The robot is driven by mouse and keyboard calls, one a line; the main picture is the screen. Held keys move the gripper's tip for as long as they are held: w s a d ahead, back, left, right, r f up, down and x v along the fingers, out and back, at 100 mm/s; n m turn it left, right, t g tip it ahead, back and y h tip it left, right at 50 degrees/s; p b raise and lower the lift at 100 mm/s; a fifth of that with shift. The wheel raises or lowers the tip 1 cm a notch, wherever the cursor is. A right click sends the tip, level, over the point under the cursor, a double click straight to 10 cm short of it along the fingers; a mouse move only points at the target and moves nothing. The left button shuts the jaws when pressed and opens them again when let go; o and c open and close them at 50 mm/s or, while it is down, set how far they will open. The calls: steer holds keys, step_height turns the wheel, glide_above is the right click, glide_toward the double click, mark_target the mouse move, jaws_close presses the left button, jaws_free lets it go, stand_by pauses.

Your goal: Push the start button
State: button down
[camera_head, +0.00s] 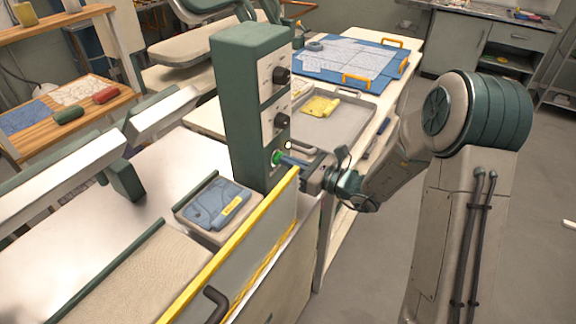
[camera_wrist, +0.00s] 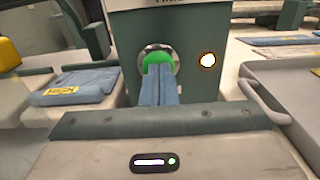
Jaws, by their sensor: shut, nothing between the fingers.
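The start button is a green round button (camera_wrist: 158,60) in a pale ring, low on the front of the green control box (camera_head: 240,100). In the head view the green button (camera_head: 276,158) shows just at the tip of my gripper (camera_head: 284,160). My gripper's blue fingers (camera_wrist: 159,85) are shut with nothing between them, and point straight at the button. In the wrist view the fingertips overlap the button's lower part. They are at or very close to it; I cannot tell whether they touch. A lit round lamp (camera_wrist: 208,60) sits right of the button.
Two black knobs (camera_head: 281,76) sit higher on the box. A yellow-edged panel (camera_head: 240,245) runs below my gripper. A folded blue garment (camera_head: 215,204) lies on a pad left of it. A grey tray (camera_head: 335,120) with a yellow cloth stands behind.

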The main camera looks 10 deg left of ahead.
steer(key=shift+a+r, duration=0.3)
steer(key=shift+a, duration=0.05)
steer(key=b+v, duration=0.1)
steer(key=v, duration=1.3)
steer(key=shift+d+f+b, duration=0.25)
steer(key=shift+d+b, duration=0.1)
steer(key=shift+d, duration=0.05)
steer(key=s+a+n+g+h, duration=0.2)
steer(key=s+n+g+h, duration=0.55)
steer(key=s+n, duration=0.65)
steer(key=s+d+r+n+t+h, duration=0.1)
steer(key=s+d+n+h, duration=0.1)
steer(key=d+n+h, duration=0.2)
steer(key=s+d+r+n+t+h, duration=0.2)
steer(key=d+n+h, duration=0.2)
steer(key=d, duration=0.3)
steer(key=shift+s+d+r+n+h, duration=0.15)
steer(key=shift+s+r+n+h, duration=0.15)
steer(key=shift+s+h, duration=0.15)
